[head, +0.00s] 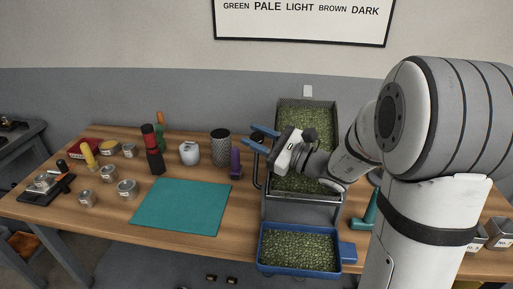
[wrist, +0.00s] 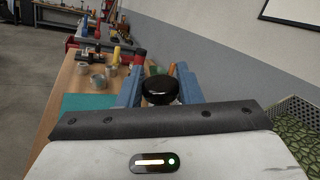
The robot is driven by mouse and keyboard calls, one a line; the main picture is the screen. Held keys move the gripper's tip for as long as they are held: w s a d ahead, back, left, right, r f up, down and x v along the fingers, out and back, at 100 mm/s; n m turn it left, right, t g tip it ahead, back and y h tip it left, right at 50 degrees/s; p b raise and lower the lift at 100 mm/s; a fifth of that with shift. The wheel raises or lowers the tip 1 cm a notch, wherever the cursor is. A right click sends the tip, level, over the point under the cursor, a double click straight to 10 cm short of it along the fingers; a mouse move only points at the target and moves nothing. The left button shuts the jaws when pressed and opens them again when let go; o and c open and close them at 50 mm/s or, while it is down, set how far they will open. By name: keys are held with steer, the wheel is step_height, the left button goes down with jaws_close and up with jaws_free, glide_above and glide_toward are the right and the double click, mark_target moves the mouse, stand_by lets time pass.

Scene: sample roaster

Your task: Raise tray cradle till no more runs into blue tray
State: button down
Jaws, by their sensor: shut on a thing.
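The tray cradle (head: 334,133) is a long grey metal trough with green beans in it, on the right part of the bench. The blue tray (head: 264,258) sits below its front end and holds a bed of green beans. I cannot make out a falling stream between them. My gripper (head: 257,138) reaches over the cradle to its left side. Its blue fingers are shut on a black knob, which shows between them in the wrist view (wrist: 160,90). The knob seems to top the dark handle (head: 256,172) beside the cradle; my arm hides part of the cradle.
A teal mat (head: 180,206) lies left of the cradle. A purple object (head: 235,163), a perforated metal cup (head: 220,147) and a red and black bottle (head: 153,150) stand near the handle. Several small tins stand further left. My arm fills the right side.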

steer(key=shift+s+a+r+n+y+b, duration=0.1)
steer(key=shift+s+n+y+b, duration=0.15)
steer(key=shift+s+n+b, duration=0.5)
steer(key=shift+s+a+n+y+b, duration=0.2)
steer(key=shift+s+n+b, duration=0.2)
steer(key=shift+b, duration=0.7)
steer(key=shift+s+a+r+n+y+b, duration=0.1)
steer(key=shift+s+n+y+b, duration=0.15)
steer(key=shift+s+n+b, duration=0.5)
steer(key=s+n+b, duration=0.1)
steer(key=b, duration=0.2)
steer(key=s+n+g+y+b, duration=0.1)
steer(key=s+n+b, duration=0.1)
steer(key=b, duration=0.1)
steer(key=s+n+b, duration=0.1)
steer(key=n+b, duration=0.1)
steer(key=b, duration=0.1)
steer(key=shift+s+a+f+g+y, duration=0.25)
steer(key=shift+a+g+y, duration=0.15)
steer(key=shift+s, duration=0.1)
steer(key=c, duration=1.1)
jaws_free()
steer(key=shift+r+n, duration=0.15)
steer(key=shift+n, duration=0.15)
steer(key=shift+o, duration=0.2)
steer(key=v, duration=0.8)
steer(key=shift+a, duration=0.1)
